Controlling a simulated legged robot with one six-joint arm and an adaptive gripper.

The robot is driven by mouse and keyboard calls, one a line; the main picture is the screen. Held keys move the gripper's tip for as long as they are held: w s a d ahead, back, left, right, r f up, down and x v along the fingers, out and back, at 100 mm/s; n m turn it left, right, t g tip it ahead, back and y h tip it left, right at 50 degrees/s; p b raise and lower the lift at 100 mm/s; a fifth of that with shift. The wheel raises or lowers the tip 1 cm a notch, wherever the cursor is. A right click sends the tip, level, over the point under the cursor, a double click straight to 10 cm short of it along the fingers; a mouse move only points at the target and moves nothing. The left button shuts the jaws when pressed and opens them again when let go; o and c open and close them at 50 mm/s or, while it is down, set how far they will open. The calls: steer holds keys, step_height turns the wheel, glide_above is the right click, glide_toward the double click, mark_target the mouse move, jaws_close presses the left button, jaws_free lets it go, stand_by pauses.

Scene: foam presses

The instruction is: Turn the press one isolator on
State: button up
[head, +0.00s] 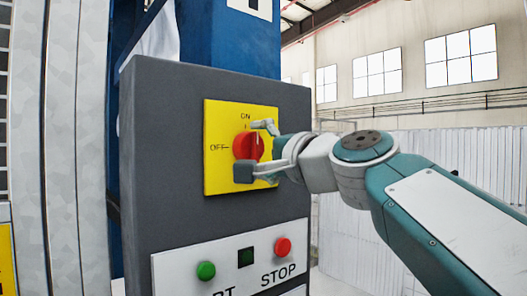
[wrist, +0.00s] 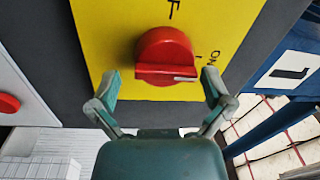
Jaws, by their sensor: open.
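The press isolator is a red rotary knob (head: 245,146) on a yellow plate (head: 222,178), on the front of a dark grey cabinet. The plate is marked ON at the top and OFF at the left. The knob also shows in the wrist view (wrist: 162,50), where the white mark on its grip bar points right, toward the ON label. My gripper (head: 254,150) is open in front of the plate. In the wrist view its fingertips (wrist: 160,85) stand either side of the knob's near edge, with gaps on both sides. In the head view a finger partly covers the plate.
Below the plate, a white panel (head: 226,283) carries a green button (head: 206,270), a dark square (head: 245,258) and a red STOP button (head: 283,247). A blue column (head: 230,45) rises behind the grey cabinet (head: 165,150). Open space lies to the right.

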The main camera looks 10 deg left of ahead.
steer(key=v, duration=1.1)
steer(key=shift+d, duration=0.2)
steer(key=shift+f, duration=0.15)
steer(key=s+d+f+n+g+h, duration=0.2)
steer(key=s+d+f+h, duration=0.2)
steer(key=f, duration=1)
steer(key=s+d+f+n+g+h, duration=0.2)
steer(key=s+d+f+h, duration=0.2)
steer(key=f, duration=1)
steer(key=s+d+f+n+g+h, duration=0.1)
steer(key=s+d+f+h, duration=0.3)
steer(key=d+f, duration=0.5)
step_height(320, 180, down, 6)
steer(key=shift+r+n+g+h, duration=0.1)
steer(key=shift+n+g+h, duration=0.3)
steer(key=shift+g+h, duration=0.65)
